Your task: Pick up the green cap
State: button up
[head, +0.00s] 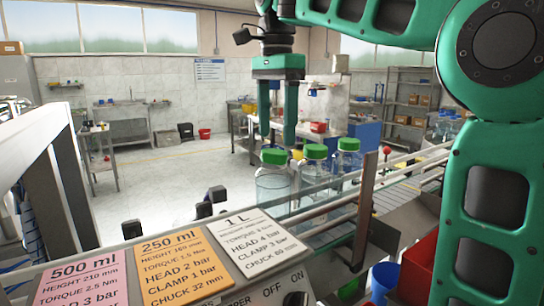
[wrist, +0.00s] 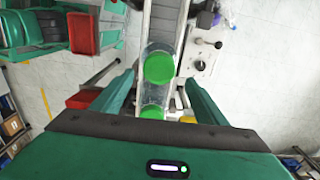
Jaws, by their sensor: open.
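Three clear bottles with green caps stand in a row on the conveyor in the head view: a left cap (head: 275,156), a middle cap (head: 315,151) and a right cap (head: 348,144). My gripper (head: 277,140) points down, open and empty, its fingertips overlapping or just above the left cap in the picture. In the wrist view my gripper (wrist: 159,82) has its two fingers spread wide. One green cap (wrist: 159,67) shows between the fingertips and another (wrist: 152,112) lies nearer the palm. I see no finger touching a cap; the exact height gap is unclear.
A panel with 500 ml (head: 80,270), 250 ml (head: 175,270) and 1 L (head: 247,243) cards is in front. A rail post (head: 364,205) stands right of the bottles. Red (head: 417,275) and blue (head: 383,278) bins sit lower right.

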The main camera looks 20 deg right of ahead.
aim_at(274, 151)
jog(key=f, duration=0.4)
jog(key=shift+a, duration=0.25)
jog(key=c, duration=1.1)
jog(key=shift+r, duration=0.5)
jog(key=r, duration=0.3)
jog(key=shift+s+a+r, duration=0.3)
jog(key=shift+a, duration=0.05)
jog(key=s+a+r, duration=0.2)
jog(key=a, duration=0.1)
jog(key=s+a+r, duration=0.4)
jog(key=a, duration=0.1)
jog(key=shift+s+a+r, duration=0.15)
jog(key=shift+s+a, duration=0.15)
